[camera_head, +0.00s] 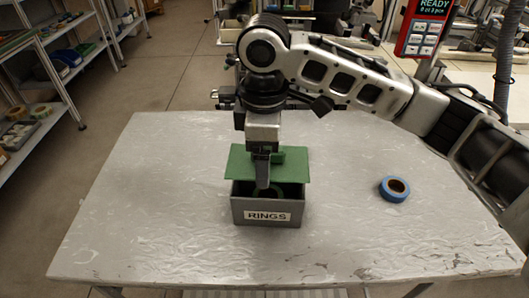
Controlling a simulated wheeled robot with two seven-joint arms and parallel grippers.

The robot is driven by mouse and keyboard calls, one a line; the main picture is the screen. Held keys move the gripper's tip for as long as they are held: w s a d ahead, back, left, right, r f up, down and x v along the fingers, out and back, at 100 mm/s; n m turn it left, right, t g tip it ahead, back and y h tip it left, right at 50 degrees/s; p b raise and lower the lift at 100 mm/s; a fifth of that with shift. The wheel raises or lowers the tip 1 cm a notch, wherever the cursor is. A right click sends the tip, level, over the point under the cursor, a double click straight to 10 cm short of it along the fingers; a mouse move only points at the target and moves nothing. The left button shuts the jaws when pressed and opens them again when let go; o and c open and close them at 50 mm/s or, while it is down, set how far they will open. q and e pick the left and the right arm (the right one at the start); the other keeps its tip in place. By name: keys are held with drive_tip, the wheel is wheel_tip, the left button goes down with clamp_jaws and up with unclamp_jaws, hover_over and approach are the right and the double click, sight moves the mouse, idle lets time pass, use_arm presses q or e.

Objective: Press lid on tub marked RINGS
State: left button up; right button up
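The grey tub (252,216) with a white RINGS label on its front stands near the middle of the table. A flat green lid (297,168) with a small raised green block shows over and behind the tub's rear part. The tub's front opening is uncovered and dark inside, with part of a greenish ring (276,191) visible. My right gripper (262,184) points down in front of the lid, its tip at the tub's opening. I cannot tell whether it grips the lid or how the lid is supported. My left gripper is out of view.
A blue tape reel (394,189) lies on the table (150,215) right of the tub. The table's left side and front are clear. Shelves (40,90) stand at the left, and a red device reading READY (424,28) is at the upper right.

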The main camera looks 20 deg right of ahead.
wheel_tip(320, 180, down, 3)
drive_tip(key=b, duration=0.3)
drive_tip(key=shift+f, duration=0.35)
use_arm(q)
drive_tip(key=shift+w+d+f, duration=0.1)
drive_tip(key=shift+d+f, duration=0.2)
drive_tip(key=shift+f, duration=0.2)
use_arm(e)
drive_tip(key=shift+f, duration=0.45)
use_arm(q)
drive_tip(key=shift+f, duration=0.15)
use_arm(e)
drive_tip(key=o, duration=0.9)
drive_tip(key=shift+r, duration=0.1)
wheel_tip(320, 180, up, 14)
drive_tip(key=p, duration=0.3)
drive_tip(key=shift+r, duration=0.2)
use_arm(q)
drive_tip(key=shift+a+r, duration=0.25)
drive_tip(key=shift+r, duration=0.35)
use_arm(e)
drive_tip(key=shift+r, duration=0.7)
